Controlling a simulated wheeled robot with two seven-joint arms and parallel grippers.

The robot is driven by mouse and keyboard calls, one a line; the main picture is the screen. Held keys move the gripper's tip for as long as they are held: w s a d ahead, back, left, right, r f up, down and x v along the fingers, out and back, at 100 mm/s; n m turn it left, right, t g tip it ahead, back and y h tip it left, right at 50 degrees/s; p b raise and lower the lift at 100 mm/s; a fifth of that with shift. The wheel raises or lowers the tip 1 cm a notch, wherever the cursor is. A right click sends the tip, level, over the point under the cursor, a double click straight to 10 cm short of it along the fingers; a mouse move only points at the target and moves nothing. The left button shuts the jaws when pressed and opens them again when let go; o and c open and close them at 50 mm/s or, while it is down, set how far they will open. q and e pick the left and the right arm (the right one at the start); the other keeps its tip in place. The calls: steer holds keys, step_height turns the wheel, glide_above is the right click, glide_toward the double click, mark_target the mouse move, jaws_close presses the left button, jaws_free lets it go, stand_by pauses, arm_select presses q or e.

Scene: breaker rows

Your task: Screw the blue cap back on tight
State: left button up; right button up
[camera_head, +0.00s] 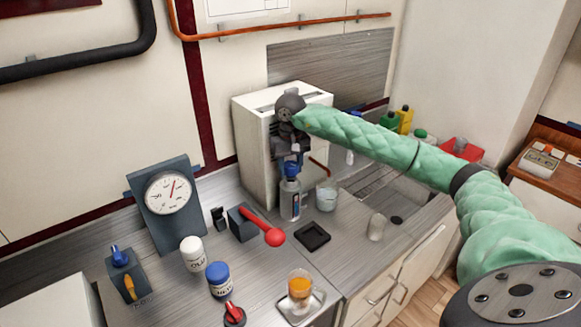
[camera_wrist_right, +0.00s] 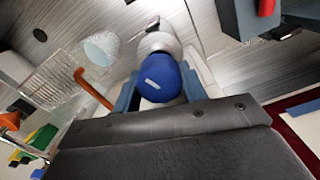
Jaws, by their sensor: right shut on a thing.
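The blue cap (camera_head: 291,168) is at the top of a clear bottle (camera_head: 290,203) with a label, which stands upright on the counter in front of a white box-shaped appliance. My right gripper (camera_head: 289,158) comes down from above and is shut on the cap. In the right wrist view the cap (camera_wrist_right: 160,78) sits between the two blue-grey fingers, with the pale bottle below it. Whether the cap is fully seated on the neck cannot be told. My left gripper is not in view.
A glass beaker (camera_head: 327,196) stands close right of the bottle. A red-knobbed lever (camera_head: 274,237) and a black square tray (camera_head: 312,236) are in front. A blue-lidded jar (camera_head: 218,279), a white jar (camera_head: 193,254) and a dial gauge (camera_head: 168,193) stand left. A sink lies right.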

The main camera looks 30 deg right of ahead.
mark_target(290, 164)
steer(key=b, duration=0.2)
steer(key=shift+b, duration=0.35)
stand_by(2.2)
steer(key=shift+f+b, duration=0.65)
steer(key=shift+f, duration=0.15)
steer(key=o, duration=1)
steer(key=shift+o, duration=0.2)
steer(key=shift+r+b, duration=0.35)
steer(key=shift+r, duration=0.25)
step_height(290, 164, up, 5)
steer(key=shift+r+b, duration=0.2)
steer(key=shift+b, duration=0.65)
steer(key=shift+r, duration=0.6)
steer(key=shift+c, duration=0.2)
